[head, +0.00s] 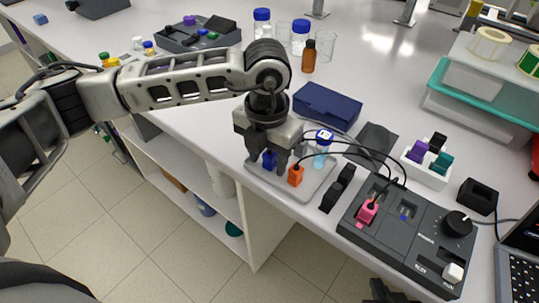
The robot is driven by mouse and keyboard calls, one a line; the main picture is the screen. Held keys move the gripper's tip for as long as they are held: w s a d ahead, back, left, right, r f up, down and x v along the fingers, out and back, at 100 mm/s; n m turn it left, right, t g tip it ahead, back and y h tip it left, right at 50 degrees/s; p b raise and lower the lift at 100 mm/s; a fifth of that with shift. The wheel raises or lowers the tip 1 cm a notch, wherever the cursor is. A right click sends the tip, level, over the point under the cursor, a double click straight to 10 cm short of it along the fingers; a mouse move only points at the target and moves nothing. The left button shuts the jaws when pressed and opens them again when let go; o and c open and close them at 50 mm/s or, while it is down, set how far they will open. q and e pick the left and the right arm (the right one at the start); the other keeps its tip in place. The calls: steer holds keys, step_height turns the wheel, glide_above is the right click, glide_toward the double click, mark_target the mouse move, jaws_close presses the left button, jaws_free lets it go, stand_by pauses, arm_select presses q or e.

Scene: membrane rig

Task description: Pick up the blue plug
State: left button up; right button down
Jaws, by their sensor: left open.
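The blue plug (269,160) stands on a grey tray (307,192) near the bench's front edge. My left gripper (267,163) points down over the tray from above. Its jaws are open, with one finger on each side of the blue plug. Contact cannot be told, and the gripper hides the plug's upper part. An orange plug (295,176) with a black lead stands just right of the fingers. A dark part at the bottom edge (382,291) may be my right gripper; its jaws cannot be made out.
Black leads arch from there to the dark control box (410,240), which holds a pink plug (366,213). A navy case (327,105) lies behind.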

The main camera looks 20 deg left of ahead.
arm_select(q)
jaws_close()
steer(key=shift+r, duration=0.1)
steer(key=shift+r+b, duration=0.4)
steer(key=shift+r, duration=0.2)
steer(key=s+d+r+b, duration=0.3)
steer(key=s+d+r, duration=0.6)
steer(key=s+r, duration=0.2)
steer(key=shift+r, duration=0.35)
arm_select(e)
steer(key=shift+a+f, duration=0.2)
steer(key=shift+f, duration=0.65)
arm_select(q)
steer(key=shift+w, duration=0.1)
